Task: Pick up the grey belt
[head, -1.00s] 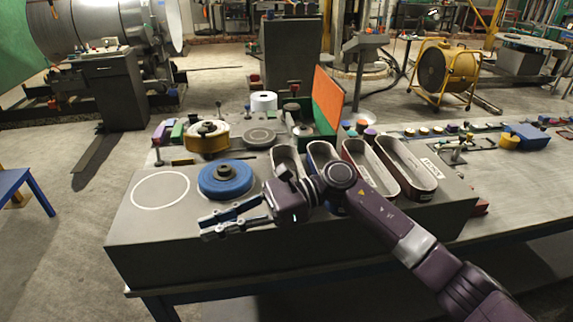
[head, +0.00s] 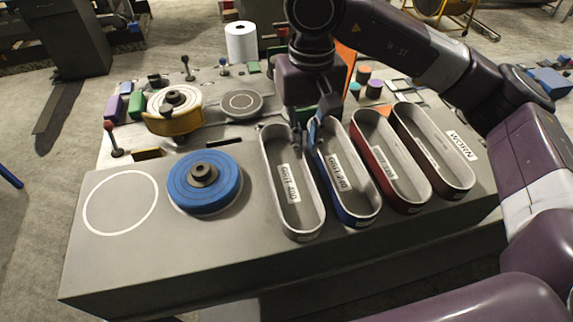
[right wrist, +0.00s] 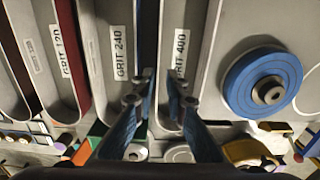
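The grey belt (head: 293,215) is a long upright loop labelled GRIT 400 on the bench top. It also shows in the right wrist view (right wrist: 197,70). My right gripper (head: 306,138) points down at its far end, on the side facing the blue belt (head: 355,205). In the right wrist view, my right gripper (right wrist: 161,88) has its fingers apart. One finger is over the grey loop's inside, the other by the gap beside the blue belt, with the grey wall between them. Whether they touch the belt is unclear. My left gripper is not in view.
The red belt (head: 408,195) and the WORN belt (head: 457,180) stand beside the blue one. A blue disc (head: 205,185) lies left of the grey belt, near an empty white circle (head: 120,203).

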